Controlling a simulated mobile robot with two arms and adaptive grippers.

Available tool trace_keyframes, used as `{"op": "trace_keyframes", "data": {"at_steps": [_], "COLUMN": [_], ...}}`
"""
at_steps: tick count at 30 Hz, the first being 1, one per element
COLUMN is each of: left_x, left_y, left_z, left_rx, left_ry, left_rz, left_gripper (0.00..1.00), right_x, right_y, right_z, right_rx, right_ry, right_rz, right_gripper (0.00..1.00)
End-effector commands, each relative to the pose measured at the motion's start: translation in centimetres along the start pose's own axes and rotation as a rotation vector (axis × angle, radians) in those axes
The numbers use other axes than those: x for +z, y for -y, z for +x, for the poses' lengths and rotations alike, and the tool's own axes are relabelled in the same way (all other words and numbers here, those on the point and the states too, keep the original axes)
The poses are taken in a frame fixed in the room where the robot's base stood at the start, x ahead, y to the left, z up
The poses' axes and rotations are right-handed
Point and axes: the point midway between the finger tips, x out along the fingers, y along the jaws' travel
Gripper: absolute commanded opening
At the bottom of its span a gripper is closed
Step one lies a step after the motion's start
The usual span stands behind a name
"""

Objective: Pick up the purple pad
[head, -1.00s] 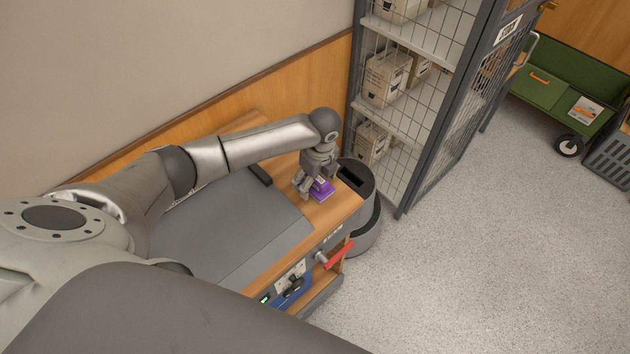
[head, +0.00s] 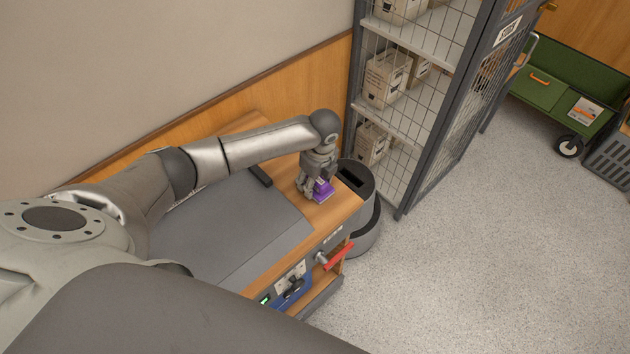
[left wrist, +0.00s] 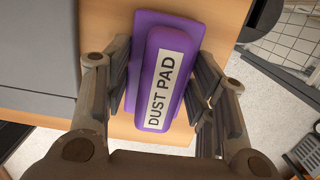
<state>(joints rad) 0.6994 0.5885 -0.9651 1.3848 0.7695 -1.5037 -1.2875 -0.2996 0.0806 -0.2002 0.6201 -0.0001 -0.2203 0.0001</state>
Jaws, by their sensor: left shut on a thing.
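The purple pad (head: 324,191) is at the right end of the wooden counter (head: 322,215). In the left wrist view the purple pad (left wrist: 163,75) has a raised handle with a white label reading "DUST PAD". My left gripper (head: 314,192) is shut on the pad, with one finger on each side of it. In the left wrist view the fingers of my left gripper (left wrist: 160,105) flank the pad's near part. The pad is at the counter top; I cannot tell whether it is clear of the surface. My right gripper is not in view.
A grey panel (head: 225,230) covers much of the counter. A small black block (head: 260,175) lies beside it. A dark round-topped bin (head: 362,180) stands at the counter's right end. A wire cage (head: 420,110) with boxes stands behind. A red handle (head: 338,256) juts from the front.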

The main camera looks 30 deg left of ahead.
Motion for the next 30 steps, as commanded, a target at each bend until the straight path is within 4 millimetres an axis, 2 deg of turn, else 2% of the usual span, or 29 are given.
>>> {"op": "trace_keyframes", "data": {"at_steps": [5,11,24,30], "left_x": [0.1,0.5,-1.2,-2.5], "left_y": [0.1,0.2,-4.9,-8.0], "left_z": [-0.4,-3.7,-10.0,-11.5], "left_rx": [-0.003,-0.007,-0.003,-0.002], "left_ry": [0.001,0.0,0.0,-0.001], "left_rz": [0.0,0.001,0.003,0.003], "left_gripper": [0.26,0.26,0.26,0.26], "right_x": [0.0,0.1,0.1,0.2], "right_y": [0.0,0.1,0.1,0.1], "right_z": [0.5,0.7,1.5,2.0], "right_rx": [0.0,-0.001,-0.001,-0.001], "right_ry": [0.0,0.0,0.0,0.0], "right_rz": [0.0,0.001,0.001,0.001], "right_gripper": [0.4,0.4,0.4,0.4]}}
